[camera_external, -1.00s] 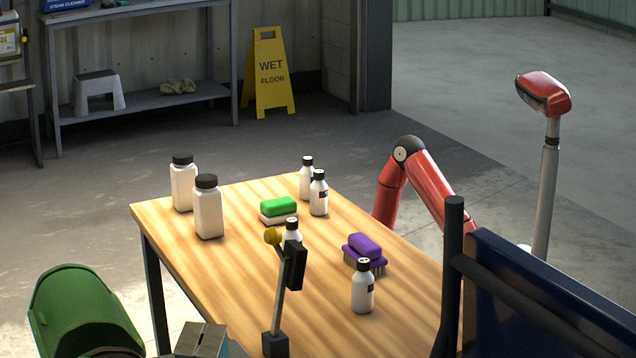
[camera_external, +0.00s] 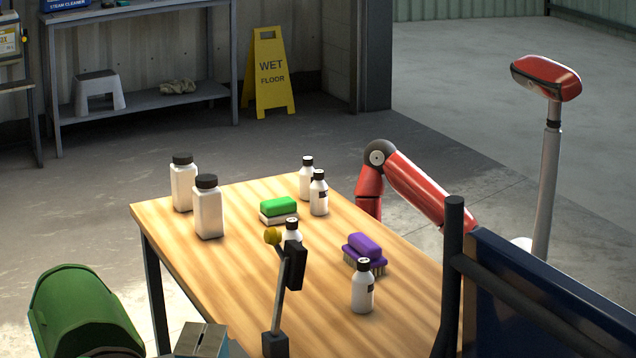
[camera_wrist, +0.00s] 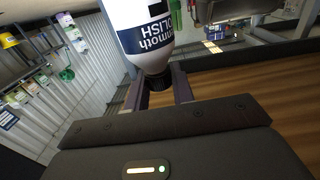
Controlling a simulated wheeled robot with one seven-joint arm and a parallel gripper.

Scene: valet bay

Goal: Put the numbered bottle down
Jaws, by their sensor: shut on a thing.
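My gripper (camera_wrist: 156,88) is shut on the dark cap of a white bottle (camera_wrist: 138,14) in the wrist view. The bottle has a dark blue label (camera_wrist: 146,38) with white lettering, partly cut off by the frame's top edge; I can make out no number on it. The bottle's body points away from my gripper, and its far end is out of frame. In the external view my red arm bends down behind the table's far right edge. My gripper and the held bottle are hidden there. I cannot tell what lies beneath the bottle.
The wooden table (camera_external: 230,270) bears two large white bottles (camera_external: 208,212), several small white bottles (camera_external: 362,290), a green-topped sponge (camera_external: 279,206) and a purple brush (camera_external: 362,250). A dark post stand (camera_external: 276,342) is near its front. The table's left middle is clear.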

